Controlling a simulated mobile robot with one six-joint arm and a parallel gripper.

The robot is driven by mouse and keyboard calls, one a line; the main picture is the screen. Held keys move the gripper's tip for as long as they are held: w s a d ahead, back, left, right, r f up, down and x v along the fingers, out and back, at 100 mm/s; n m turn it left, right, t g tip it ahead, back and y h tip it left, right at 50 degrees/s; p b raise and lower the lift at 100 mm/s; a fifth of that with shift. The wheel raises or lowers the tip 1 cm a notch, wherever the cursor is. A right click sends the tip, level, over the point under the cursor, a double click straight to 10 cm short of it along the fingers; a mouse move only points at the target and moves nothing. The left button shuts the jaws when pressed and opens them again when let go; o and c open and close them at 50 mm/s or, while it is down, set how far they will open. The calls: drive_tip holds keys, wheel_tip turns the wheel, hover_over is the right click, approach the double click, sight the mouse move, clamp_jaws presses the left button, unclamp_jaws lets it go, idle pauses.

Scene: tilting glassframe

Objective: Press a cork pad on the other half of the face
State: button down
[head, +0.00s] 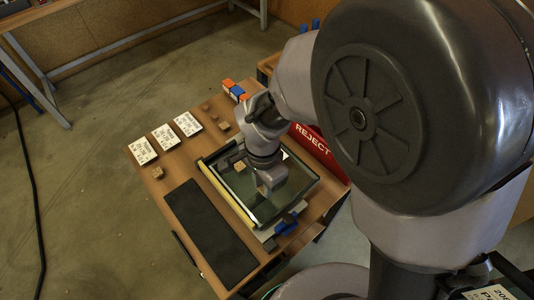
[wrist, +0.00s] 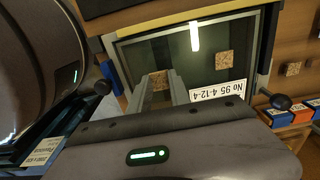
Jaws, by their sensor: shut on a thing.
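The glass face (head: 247,190) lies in a dark frame on the wooden table, and it also shows in the wrist view (wrist: 190,60). One cork pad (wrist: 223,60) sits on one half of the face; it also shows in the head view (head: 240,166). My gripper (wrist: 170,88) is shut on a second cork pad (wrist: 160,80), over the other half of the face. The fingers partly hide this pad. I cannot tell whether it touches the glass. In the head view my gripper (head: 264,188) points down over the face.
A white number label (wrist: 217,91) lies along the frame's edge. Loose cork pieces (head: 158,173) and white cards (head: 164,137) lie on the table beyond the frame. A black mat (head: 210,232) lies at the left, a red reject bin (head: 320,150) at the right, a blue clamp (head: 288,222) in front.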

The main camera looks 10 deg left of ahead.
drive_tip(key=shift+f+b, duration=0.35)
drive_tip(key=shift+f, duration=0.45)
drive_tip(key=shift+f+b, duration=0.5)
drive_tip(key=shift+f, duration=0.05)
drive_tip(key=c, duration=1.1)
unclamp_jaws()
wheel_tip(320, 180, up, 17)
drive_tip(key=p, duration=0.7)
drive_tip(key=shift+r+p, duration=0.2)
drive_tip(key=shift+p, duration=0.1)
drive_tip(key=shift+c, duration=0.3)
